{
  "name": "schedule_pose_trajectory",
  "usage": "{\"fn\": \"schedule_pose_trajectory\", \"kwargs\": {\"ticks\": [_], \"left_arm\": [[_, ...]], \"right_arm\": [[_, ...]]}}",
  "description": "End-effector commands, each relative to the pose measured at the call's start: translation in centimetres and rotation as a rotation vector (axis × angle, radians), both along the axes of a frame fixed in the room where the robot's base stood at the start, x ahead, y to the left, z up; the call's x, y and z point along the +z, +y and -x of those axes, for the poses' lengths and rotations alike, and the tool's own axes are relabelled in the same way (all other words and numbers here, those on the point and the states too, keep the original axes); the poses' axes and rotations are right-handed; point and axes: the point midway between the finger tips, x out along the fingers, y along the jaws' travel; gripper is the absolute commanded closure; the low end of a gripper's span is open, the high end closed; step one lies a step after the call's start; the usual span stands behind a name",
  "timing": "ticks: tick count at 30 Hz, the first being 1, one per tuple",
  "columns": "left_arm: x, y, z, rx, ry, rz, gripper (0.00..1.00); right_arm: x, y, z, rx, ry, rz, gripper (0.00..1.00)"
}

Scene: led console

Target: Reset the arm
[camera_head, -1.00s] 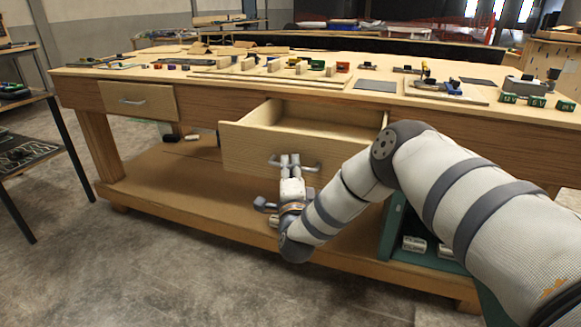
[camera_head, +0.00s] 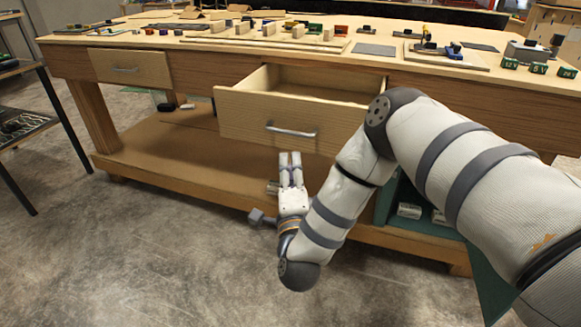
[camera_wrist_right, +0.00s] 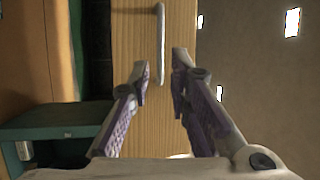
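My right arm reaches in from the right in the head view. Its gripper (camera_head: 290,157) points up, just below the grey bar handle (camera_head: 292,131) of the pulled-out wooden drawer (camera_head: 240,118), apart from it. In the right wrist view the two fingers (camera_wrist_right: 160,68) stand apart with nothing between them. The handle (camera_wrist_right: 160,45) shows beyond the fingertips, on the drawer's front (camera_wrist_right: 130,50). The drawer looks empty as far as its inside shows. My left gripper is not in view.
The workbench (camera_head: 200,65) carries wooden blocks, small parts and green number signs (camera_head: 539,68). A closed drawer (camera_head: 130,66) is at its left. Beneath is a lower shelf (camera_head: 150,152), with a green case (camera_head: 425,226) at right. A dark rack stands at far left. The front floor is clear.

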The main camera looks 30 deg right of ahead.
Motion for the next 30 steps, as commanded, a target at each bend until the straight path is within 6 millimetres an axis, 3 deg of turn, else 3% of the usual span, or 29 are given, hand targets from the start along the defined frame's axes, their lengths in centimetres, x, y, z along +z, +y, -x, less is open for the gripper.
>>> {"fn": "schedule_pose_trajectory", "kwargs": {"ticks": [13,14,17,20,21,23,24,27,30], "left_arm": [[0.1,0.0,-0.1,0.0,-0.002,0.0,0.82],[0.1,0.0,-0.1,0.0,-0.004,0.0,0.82],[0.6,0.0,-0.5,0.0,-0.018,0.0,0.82],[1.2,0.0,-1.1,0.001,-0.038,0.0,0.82],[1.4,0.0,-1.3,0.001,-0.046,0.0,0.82],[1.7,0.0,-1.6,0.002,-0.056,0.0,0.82],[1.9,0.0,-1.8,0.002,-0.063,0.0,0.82],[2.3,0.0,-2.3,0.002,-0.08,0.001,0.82],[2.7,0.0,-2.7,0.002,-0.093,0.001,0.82]], "right_arm": [[-0.4,0.3,0.1,0.012,0.024,0.008,0.82],[-1.1,0.8,0.3,0.03,0.059,0.019,0.82],[-5.9,3.7,2.2,0.166,0.318,0.116,0.82],[-13.0,7.3,7.8,0.39,0.694,0.285,0.82],[-15.5,8.2,10.7,0.483,0.834,0.355,0.82],[-18.6,9.1,15.8,0.631,1.036,0.456,0.82],[-20.2,9.3,19.5,0.731,1.161,0.52,0.82],[-22.4,8.9,29.0,0.989,1.444,0.66,0.82],[-22.3,7.7,37.2,1.221,1.66,0.751,0.82]]}}
